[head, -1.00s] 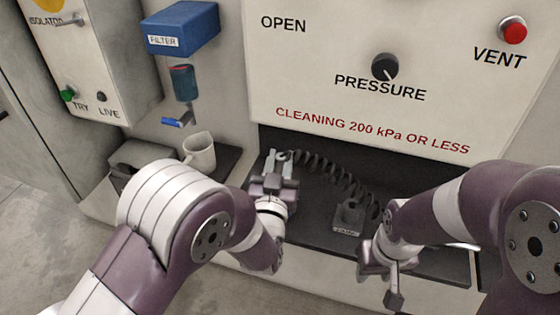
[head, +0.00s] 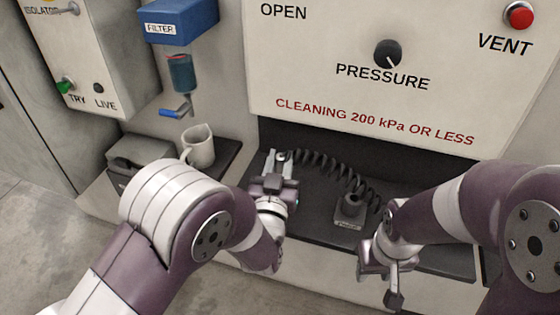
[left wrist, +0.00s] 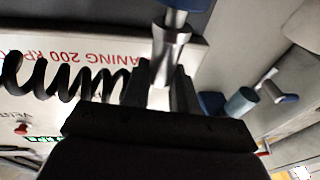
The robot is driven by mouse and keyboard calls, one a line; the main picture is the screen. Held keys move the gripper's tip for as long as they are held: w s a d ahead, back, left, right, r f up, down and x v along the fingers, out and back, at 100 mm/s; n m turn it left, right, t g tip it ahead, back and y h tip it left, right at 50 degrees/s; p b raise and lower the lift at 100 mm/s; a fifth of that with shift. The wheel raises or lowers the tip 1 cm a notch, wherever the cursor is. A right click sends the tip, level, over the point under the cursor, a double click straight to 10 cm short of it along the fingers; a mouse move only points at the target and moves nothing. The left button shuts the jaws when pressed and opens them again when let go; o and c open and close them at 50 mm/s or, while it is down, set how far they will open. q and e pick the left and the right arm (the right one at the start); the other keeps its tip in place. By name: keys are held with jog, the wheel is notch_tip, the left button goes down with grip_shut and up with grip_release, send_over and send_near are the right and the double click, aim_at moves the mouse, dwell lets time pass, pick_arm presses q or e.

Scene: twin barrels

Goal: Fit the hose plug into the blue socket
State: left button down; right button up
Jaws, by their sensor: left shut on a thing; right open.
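My left gripper (head: 277,165) is over the dark tray, beneath the panel, at the left end of the black coiled hose (head: 325,165). In the left wrist view, my left gripper (left wrist: 166,82) is shut around a silvery metal hose plug (left wrist: 168,48). A blue round part (left wrist: 184,5) shows beyond the plug's far end, cut off by the top edge. I cannot tell whether it is the blue socket or part of the plug, or whether they touch. My right gripper (head: 384,275) is open and empty at the tray's front edge, low right.
A blue filter unit (head: 180,22) hangs above. The white panel (head: 330,70) overhangs the tray's back.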

pick_arm(q)
jog(key=shift+f+b, duration=0.7)
jog(key=shift+f, duration=0.1)
jog(key=c, duration=0.8)
grip_release()
jog(key=shift+r, duration=0.1)
jog(key=v, duration=1.2)
jog(key=shift+s+b, duration=0.35)
jog(key=shift+b, duration=0.1)
jog(key=shift+a, duration=0.1)
